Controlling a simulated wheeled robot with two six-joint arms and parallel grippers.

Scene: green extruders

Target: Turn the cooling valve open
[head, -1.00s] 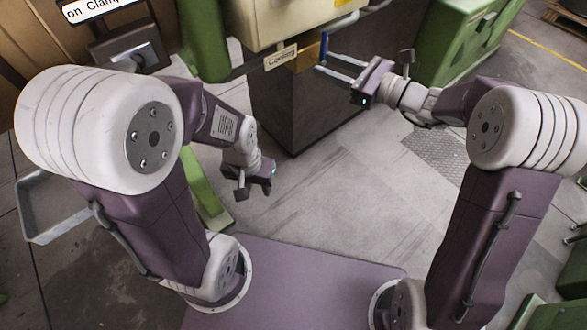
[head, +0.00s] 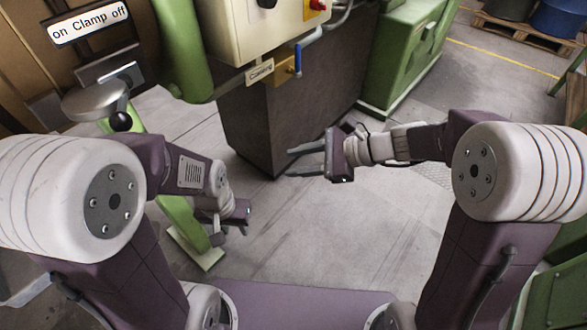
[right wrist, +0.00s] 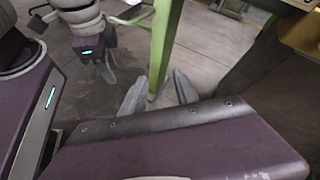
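The cooling valve has a blue lever (head: 298,60) on a brass-coloured body (head: 286,70), under the front edge of the cream control box in the head view. Its lever looks upright in the picture. A "Cooling" label (head: 260,71) hangs just left of it. My right gripper (head: 298,161) is open and empty, below the valve and clear of it; its spread fingers (right wrist: 160,92) also show in the right wrist view, with a green post behind them. My left gripper (head: 240,216) hangs low at the left, away from the valve; its fingers are not clear.
The cream control box (head: 240,38) stands above a dark machine base (head: 290,115). A green cabinet (head: 405,55) is to its right. A "Clamp" sign (head: 90,24) and a round-headed green stand (head: 95,100) are at the left. Open floor lies in the middle.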

